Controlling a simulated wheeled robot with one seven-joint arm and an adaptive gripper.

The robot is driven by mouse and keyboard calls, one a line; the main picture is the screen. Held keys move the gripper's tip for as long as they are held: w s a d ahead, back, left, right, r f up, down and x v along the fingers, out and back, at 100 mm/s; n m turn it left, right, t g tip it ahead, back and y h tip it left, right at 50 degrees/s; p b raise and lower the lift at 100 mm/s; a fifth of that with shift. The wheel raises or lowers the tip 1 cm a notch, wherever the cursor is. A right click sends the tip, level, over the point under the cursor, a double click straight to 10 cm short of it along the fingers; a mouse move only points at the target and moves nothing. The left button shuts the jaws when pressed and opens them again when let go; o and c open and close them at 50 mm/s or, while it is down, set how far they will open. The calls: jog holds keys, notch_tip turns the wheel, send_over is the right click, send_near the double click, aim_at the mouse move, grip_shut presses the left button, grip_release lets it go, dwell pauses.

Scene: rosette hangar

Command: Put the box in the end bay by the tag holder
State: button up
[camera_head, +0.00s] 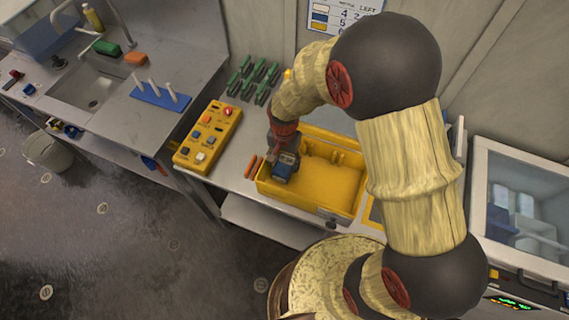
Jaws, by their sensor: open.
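A yellow tray (328,186) with raised walls lies on the workbench; its broad middle floor is bare. A small dark blue block, which looks like the box (281,174), is at the tray's left end, directly under my gripper (284,158). My gripper points down there and is open. Its fingers are small and partly merge with the box, so I cannot tell whether they touch it. I cannot pick out the tag holder for certain. My arm crosses in front of the tray's right end and hides part of it.
A yellow button panel (207,136) and two orange sticks (254,167) lie left of the tray. Several green clips (254,80) are behind it. A blue peg stand (160,96) and sink (93,88) are further left. A glass-fronted cabinet (520,205) stands at right.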

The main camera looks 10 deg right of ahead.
notch_tip(320, 180, up, 10)
jog(key=shift+w+r, duration=0.15)
jog(key=shift+n, duration=0.3)
dwell(0.4)
jog(key=s+d+r+n+t+b, duration=0.2)
jog(key=s+d+r+n+t, duration=0.1)
jog(key=s+r, duration=0.5)
jog(key=s+d+r+n+t+b, duration=0.2)
jog(key=s+d+r+n+b, duration=0.1)
jog(key=s+d+r, duration=0.3)
notch_tip(320, 180, up, 4)
jog(key=shift+s+f+t, duration=0.25)
jog(key=shift+s+t, duration=0.15)
jog(key=shift+s, duration=0.8)
